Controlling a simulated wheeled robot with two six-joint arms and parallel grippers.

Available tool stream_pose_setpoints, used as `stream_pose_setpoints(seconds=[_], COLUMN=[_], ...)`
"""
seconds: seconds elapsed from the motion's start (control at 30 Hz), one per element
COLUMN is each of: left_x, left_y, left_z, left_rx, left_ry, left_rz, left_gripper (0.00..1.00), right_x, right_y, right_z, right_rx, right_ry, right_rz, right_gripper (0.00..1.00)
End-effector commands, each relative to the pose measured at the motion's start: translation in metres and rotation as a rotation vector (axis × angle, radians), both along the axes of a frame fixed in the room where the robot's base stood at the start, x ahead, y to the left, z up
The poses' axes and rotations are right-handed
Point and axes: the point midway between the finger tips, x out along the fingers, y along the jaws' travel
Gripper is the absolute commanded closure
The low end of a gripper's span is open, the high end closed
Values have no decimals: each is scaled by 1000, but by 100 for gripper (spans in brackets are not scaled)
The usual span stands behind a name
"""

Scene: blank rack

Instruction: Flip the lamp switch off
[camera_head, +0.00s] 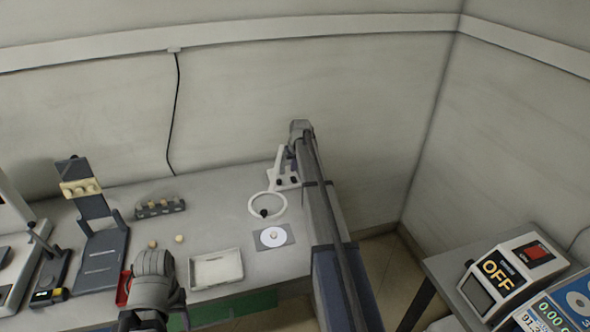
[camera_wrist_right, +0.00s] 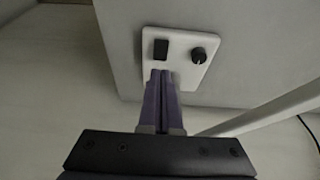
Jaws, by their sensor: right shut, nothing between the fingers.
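The white lamp has a ring head (camera_head: 254,211) over the bench and a white base plate (camera_head: 284,184) behind it. In the right wrist view the base plate (camera_wrist_right: 182,76) carries a black rocker switch (camera_wrist_right: 161,48) and a round black knob (camera_wrist_right: 199,55). My right gripper (camera_head: 292,165) is over the base in the head view. In the wrist view its purple fingers (camera_wrist_right: 162,74) are shut and empty, with the tips just below the switch. I cannot tell whether they touch the plate. My left gripper's fingers do not show.
A white tray (camera_head: 216,270), a disc on a grey square (camera_head: 273,238) and a dark rack (camera_head: 160,208) are on the bench. A box marked OFF (camera_head: 506,275) stands on another table at right. Walls close off the back and right.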

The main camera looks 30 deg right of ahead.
Motion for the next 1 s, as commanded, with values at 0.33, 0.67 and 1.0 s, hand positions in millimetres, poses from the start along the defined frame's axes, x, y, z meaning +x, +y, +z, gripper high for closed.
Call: stream_pose_setpoints(seconds=[0.33, 0.67, 1.0], left_x=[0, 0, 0], left_y=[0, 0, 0], left_z=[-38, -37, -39], left_rx=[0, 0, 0], left_ry=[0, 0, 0], left_rz=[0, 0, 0], left_gripper=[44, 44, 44], right_x=[5, 6, 16], right_y=[-1, -1, -3], right_z=[-38, -37, -47], right_rx=[0, 0, 29], right_ry=[0, 1, 120], right_rz=[0, 0, 1], right_gripper=[100, 100, 100])
